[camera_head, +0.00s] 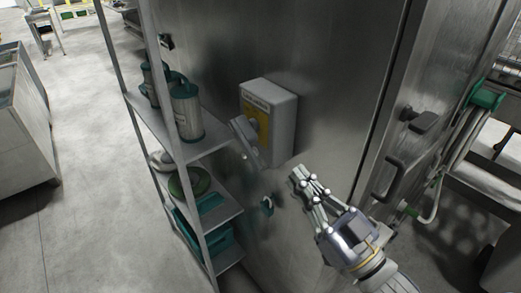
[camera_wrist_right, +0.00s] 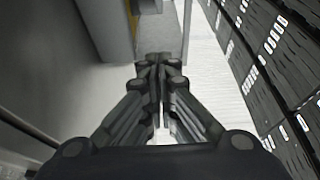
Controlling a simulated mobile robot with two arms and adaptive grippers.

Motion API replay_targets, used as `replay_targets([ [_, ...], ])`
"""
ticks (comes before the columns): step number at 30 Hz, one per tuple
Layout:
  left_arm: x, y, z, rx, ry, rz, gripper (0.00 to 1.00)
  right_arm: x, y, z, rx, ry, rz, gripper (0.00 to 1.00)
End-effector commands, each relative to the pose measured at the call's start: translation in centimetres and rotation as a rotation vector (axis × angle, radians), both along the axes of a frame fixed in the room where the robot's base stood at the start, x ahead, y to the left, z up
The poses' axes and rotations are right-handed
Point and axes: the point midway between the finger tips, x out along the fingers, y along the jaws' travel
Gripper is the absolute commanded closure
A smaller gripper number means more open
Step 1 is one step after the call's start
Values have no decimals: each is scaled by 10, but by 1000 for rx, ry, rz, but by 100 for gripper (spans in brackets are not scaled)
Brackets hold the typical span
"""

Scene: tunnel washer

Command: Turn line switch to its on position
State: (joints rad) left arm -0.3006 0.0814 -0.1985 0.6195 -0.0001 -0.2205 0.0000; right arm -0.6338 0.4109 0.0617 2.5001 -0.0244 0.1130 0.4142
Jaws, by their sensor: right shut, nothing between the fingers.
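The line switch is a grey box (camera_head: 269,118) on the metal wall, with a yellow plate on its front. A grey rotary handle (camera_head: 246,138) sticks out from its front face and stands at a slant. My right gripper (camera_head: 299,176) is shut and empty, below and to the right of the switch, apart from the handle. In the right wrist view the shut fingers (camera_wrist_right: 159,62) point toward the grey box (camera_wrist_right: 106,28) at the upper left, where a bit of yellow shows. My left gripper is not in view.
A shelf rack (camera_head: 212,148) with metal canisters (camera_head: 187,110) and green items stands left of the switch, close to it. A door handle (camera_head: 389,180) and a green hose fitting (camera_head: 486,98) lie to the right. Open floor (camera_head: 85,130) lies at the left.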

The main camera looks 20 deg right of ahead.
Motion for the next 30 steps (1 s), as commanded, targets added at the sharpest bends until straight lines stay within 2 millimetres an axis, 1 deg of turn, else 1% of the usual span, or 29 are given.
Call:
replay_targets([
  [3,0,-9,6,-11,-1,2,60,12,4,8,1,-5,1,100],
  [6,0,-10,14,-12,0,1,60,24,9,15,4,-5,1,100],
  [19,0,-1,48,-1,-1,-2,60,82,30,39,4,-4,2,100],
  [21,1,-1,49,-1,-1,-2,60,87,32,26,5,2,0,100],
  [24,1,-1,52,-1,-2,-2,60,93,34,15,5,2,1,100],
  [30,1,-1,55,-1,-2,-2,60,100,37,3,3,-2,2,100],
])
